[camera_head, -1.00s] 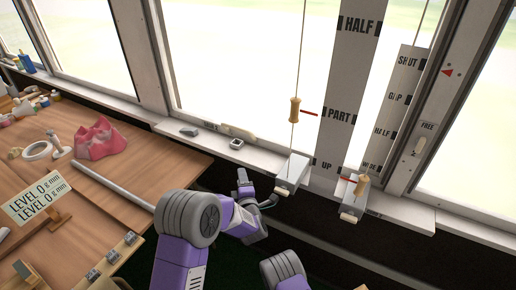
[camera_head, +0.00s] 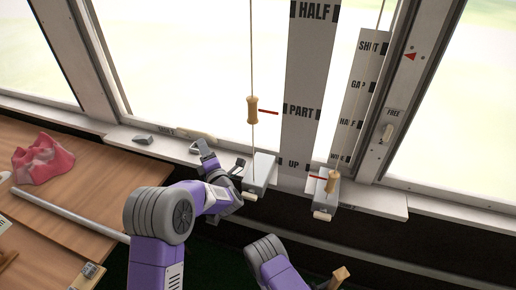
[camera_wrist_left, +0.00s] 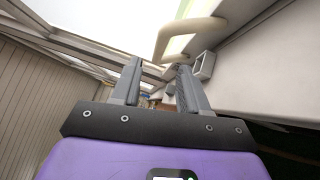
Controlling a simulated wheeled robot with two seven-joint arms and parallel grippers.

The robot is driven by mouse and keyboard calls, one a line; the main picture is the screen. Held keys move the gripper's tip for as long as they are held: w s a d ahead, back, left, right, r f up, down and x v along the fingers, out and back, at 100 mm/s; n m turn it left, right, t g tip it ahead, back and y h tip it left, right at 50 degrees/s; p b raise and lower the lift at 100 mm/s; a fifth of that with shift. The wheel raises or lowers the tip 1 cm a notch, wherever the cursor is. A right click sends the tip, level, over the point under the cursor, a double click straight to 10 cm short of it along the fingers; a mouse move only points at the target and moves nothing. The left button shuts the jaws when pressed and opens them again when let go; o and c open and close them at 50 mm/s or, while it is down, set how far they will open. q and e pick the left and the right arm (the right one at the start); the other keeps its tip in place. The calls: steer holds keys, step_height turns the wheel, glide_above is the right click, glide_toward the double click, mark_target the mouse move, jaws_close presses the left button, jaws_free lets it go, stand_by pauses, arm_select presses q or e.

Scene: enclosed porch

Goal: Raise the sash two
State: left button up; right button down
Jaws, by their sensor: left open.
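My left gripper (camera_head: 222,163) is open and empty at the window sill, close to a small square metal fitting (camera_head: 203,147). In the left wrist view its two fingers (camera_wrist_left: 160,85) stand apart, with a beige loop handle (camera_wrist_left: 185,38) and a square metal bracket (camera_wrist_left: 204,65) just beyond. A second toggle (camera_head: 332,181) hangs low, by the shorter scale (camera_head: 364,95).
Two pale cord blocks (camera_head: 260,172) (camera_head: 326,196) project from the sill. A FREE label with a small lever (camera_head: 387,133) is on the right frame post. The workbench (camera_head: 95,185) holds a pink lump (camera_head: 42,160) and a long metal rod (camera_head: 70,214).

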mark_target(196, 132)
arm_select(q)
steer(key=x, duration=0.9)
steer(key=shift+w+a+b, duration=0.15)
steer(key=shift+w+b, duration=0.15)
steer(key=shift+b, duration=0.1)
jaws_close()
